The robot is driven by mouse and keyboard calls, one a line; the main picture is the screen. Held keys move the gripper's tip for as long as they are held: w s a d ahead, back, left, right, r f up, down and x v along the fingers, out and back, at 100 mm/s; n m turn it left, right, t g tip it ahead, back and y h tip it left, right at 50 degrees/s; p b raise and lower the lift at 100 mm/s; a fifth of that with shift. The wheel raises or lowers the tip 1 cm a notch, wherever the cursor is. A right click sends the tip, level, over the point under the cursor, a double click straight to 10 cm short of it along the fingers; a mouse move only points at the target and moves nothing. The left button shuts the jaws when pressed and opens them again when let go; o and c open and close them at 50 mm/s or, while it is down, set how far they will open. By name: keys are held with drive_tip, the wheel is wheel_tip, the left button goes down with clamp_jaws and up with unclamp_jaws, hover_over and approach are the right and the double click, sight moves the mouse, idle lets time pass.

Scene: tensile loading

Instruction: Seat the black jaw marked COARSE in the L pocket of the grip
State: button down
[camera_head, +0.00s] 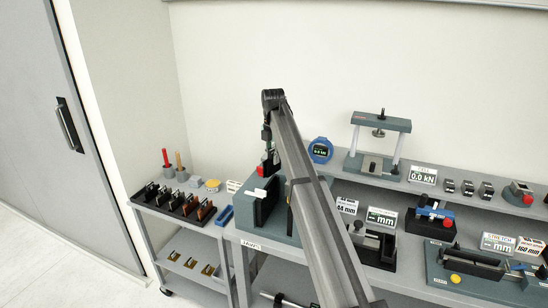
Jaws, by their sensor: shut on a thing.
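My gripper (267,160) hangs down from the end of my arm, above the left part of the grey grip (285,237). It is shut on a small dark piece, mostly hidden and too small to read; I cannot tell whether it bears the COARSE mark. The grip has upright dark plates with a gap between them. My arm covers its right part, and I cannot make out the pocket letters. A small white and red detail shows close to my fingers. Several black and brown jaws stand in a dark rack (167,203) on the left cart.
Red and orange handled tools (167,158) stand behind the rack. A blue bar (225,216) lies between rack and grip. A round blue gauge (321,150) and a press frame (381,126) stand on the back shelf. Test fixtures and displays fill the right bench.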

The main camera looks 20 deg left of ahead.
sight(272, 165)
drive_tip(key=shift+a+n, duration=0.25)
drive_tip(key=shift+n, duration=1.35)
drive_tip(key=shift+d+r, duration=0.1)
drive_tip(key=shift+f, duration=1.95)
drive_tip(key=shift+s+f+b, duration=0.1)
drive_tip(key=shift+f+b, duration=0.55)
drive_tip(key=shift+f, duration=2.45)
drive_tip(key=c, duration=1)
unclamp_jaws()
wheel_tip(272, 165, up, 12)
drive_tip(key=shift+r, duration=0.1)
